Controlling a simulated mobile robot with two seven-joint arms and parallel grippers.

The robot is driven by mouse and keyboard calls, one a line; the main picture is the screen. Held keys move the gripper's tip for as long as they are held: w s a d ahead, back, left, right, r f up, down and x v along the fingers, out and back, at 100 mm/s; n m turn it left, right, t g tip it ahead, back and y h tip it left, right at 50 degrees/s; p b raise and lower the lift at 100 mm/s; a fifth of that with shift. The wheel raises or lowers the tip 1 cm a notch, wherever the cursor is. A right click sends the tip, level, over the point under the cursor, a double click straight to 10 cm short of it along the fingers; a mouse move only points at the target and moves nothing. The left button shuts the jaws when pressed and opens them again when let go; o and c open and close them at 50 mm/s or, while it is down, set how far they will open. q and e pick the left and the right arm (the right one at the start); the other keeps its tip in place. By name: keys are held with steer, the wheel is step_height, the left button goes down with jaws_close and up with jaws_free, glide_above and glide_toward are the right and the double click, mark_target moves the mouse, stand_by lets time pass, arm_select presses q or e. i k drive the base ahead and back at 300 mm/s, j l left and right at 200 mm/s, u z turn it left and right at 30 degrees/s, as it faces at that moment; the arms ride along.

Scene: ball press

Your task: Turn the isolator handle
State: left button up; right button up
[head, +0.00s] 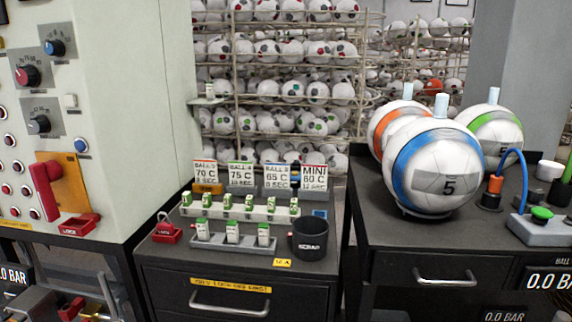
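The isolator handle (46,190) is a red lever on an orange-yellow plate (72,186), low on the pale control cabinet at the left of the head view. Its long bar stands close to upright, leaning slightly. A red lock piece (79,224) labelled LOCK sits just below and to the right of the plate. I cannot make out either of my grippers in this view, and nothing is touching the handle.
Knobs and buttons cover the cabinet (110,110). A dark drawer unit (225,276) holds fuse-like parts, a red padlock (166,229) and a SCRAP cup (310,239). Another dark cabinet (390,240) carries several balls, including a blue-banded ball (435,168). Racks of balls stand behind.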

mark_target(42, 174)
steer(key=j+u, duration=0.1)
steer(key=u, duration=0.8)
steer(key=j+u, duration=0.15)
steer(key=u, duration=0.3)
steer(key=i+l, duration=0.05)
